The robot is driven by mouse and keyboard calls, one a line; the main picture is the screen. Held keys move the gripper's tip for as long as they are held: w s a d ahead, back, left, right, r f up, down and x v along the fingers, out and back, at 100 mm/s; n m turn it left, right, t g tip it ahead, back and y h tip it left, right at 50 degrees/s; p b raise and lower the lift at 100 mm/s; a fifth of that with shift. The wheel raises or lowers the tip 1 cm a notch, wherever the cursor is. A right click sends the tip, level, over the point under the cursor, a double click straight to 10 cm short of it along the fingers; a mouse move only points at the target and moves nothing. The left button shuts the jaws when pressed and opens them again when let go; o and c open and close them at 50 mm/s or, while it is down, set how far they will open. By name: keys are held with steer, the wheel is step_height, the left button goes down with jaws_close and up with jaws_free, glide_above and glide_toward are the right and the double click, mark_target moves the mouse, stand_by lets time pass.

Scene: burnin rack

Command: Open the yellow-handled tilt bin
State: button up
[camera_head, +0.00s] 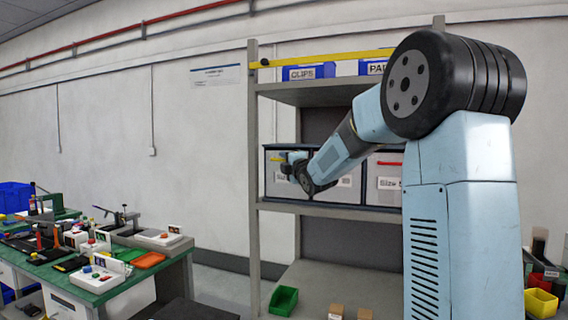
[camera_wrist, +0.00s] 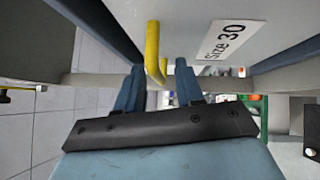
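The yellow-handled tilt bin (camera_head: 278,187) is the left bin in a row on the rack's middle shelf. Its pale front looks upright and shut. In the wrist view its front (camera_wrist: 190,20) carries a "Size 30" label. The yellow handle (camera_wrist: 153,45) is a bar standing out from the front. My gripper (camera_wrist: 159,72) is open, its two blue fingers apart with the handle's end in the gap between them. I cannot tell whether either finger touches it. In the head view my gripper (camera_head: 292,165) is at the bin's front and partly covers it.
A red-handled bin (camera_head: 389,183) stands to the right, partly behind my arm. Blue boxes (camera_head: 308,72) sit on the top shelf. A green bin (camera_head: 283,300) is on the bottom shelf. A cluttered green workbench (camera_head: 100,282) stands at left.

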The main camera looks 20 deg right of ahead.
steer(key=shift+c, duration=0.3)
jaws_close()
steer(key=shift+s+f, duration=0.1)
steer(key=shift+d+f, duration=0.1)
